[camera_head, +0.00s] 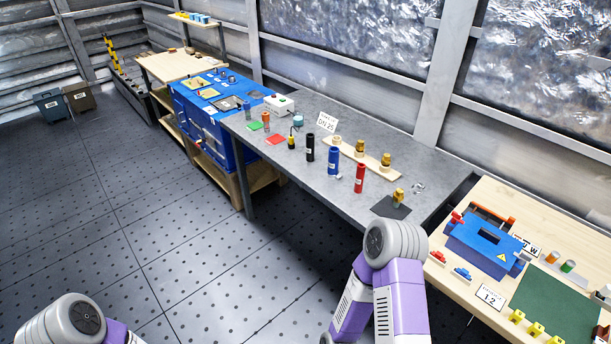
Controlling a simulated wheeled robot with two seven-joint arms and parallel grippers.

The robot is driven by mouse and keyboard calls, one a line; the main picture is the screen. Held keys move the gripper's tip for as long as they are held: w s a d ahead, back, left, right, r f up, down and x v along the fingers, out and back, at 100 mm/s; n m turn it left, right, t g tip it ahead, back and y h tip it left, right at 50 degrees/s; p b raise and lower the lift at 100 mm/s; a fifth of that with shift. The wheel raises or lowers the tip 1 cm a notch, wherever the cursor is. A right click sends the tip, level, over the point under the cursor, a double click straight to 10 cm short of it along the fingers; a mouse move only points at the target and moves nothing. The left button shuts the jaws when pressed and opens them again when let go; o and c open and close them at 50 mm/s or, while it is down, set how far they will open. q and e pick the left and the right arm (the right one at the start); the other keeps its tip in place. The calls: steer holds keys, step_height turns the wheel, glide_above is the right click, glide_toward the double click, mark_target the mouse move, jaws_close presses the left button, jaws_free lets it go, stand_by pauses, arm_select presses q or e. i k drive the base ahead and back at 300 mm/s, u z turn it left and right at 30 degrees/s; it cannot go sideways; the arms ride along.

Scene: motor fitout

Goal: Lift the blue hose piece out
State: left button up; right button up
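The blue hose piece (333,161) stands upright on the grey metal table (262,146), between a black hose piece (310,148) on its left and a red hose piece (360,179) on its right. It stands apart from both. A small white tag lies by its foot. My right arm comes up from the bottom edge in front of the table, and only its purple and grey links show. My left arm shows only at the bottom left corner. Neither gripper is in view.
A wooden strip (371,157) with brass fittings lies behind the hose pieces. A card reading DN 25 (326,122) stands behind the black piece. A dark mat (391,208) with a brass fitting lies right of the red piece. A light wooden bench (447,269) stands at right.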

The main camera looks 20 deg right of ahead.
mark_target(334, 153)
steer(key=u, duration=0.55)
steer(key=i, duration=1.05)
steer(key=z, duration=0.4)
steer(key=i, duration=0.9)
steer(key=z, duration=1)
